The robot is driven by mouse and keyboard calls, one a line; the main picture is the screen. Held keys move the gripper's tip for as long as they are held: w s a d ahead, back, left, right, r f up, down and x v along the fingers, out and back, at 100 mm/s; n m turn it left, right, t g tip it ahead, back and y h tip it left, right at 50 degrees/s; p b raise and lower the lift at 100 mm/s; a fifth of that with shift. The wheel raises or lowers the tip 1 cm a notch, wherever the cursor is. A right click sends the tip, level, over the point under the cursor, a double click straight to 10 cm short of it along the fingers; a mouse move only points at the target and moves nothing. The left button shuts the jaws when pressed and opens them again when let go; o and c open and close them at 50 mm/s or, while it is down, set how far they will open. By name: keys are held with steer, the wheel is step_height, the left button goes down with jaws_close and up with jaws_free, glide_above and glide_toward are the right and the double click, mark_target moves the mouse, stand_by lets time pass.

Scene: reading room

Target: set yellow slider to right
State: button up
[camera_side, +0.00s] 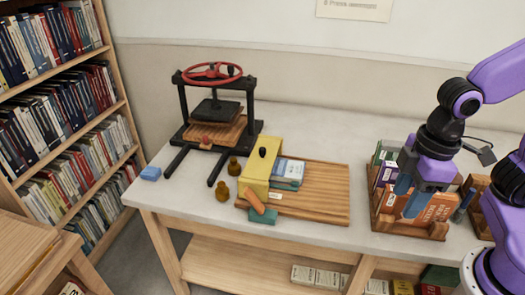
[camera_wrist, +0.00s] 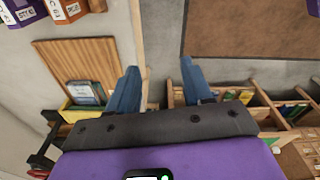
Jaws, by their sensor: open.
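The yellow slider (camera_side: 256,166) is a yellow block with a black knob on top. It stands at the left end of a wooden board (camera_side: 325,196) in the side view. A blue-and-white book (camera_side: 289,170) lies on the board just right of it. In the wrist view, a strip of the yellow slider (camera_wrist: 88,113) shows at the near end of the board (camera_wrist: 78,62). My gripper (camera_side: 409,194) is far to the right of the slider, in front of or over a wooden book crate. Its blue fingers are apart and empty in the wrist view (camera_wrist: 158,85).
A black press with a red wheel (camera_side: 211,72) stands left of the slider. Brass weights (camera_side: 222,190), a blue block (camera_side: 150,173), an orange piece (camera_side: 255,202) and a teal block (camera_side: 263,217) lie nearby. The book crate (camera_side: 408,228) stands at right. The board's right part is clear.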

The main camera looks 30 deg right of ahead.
steer(key=w+a+r+m+t, duration=0.15)
steer(key=w+a+m, duration=0.3)
steer(key=w, duration=0.75)
steer(key=m+t, duration=0.2)
steer(key=m, duration=0.5)
glide_toward(263, 149)
steer(key=shift+n+t+h, duration=0.25)
steer(key=shift+h, duration=0.05)
steer(key=x, duration=0.8)
steer(key=shift+a+f, duration=0.3)
jaws_close()
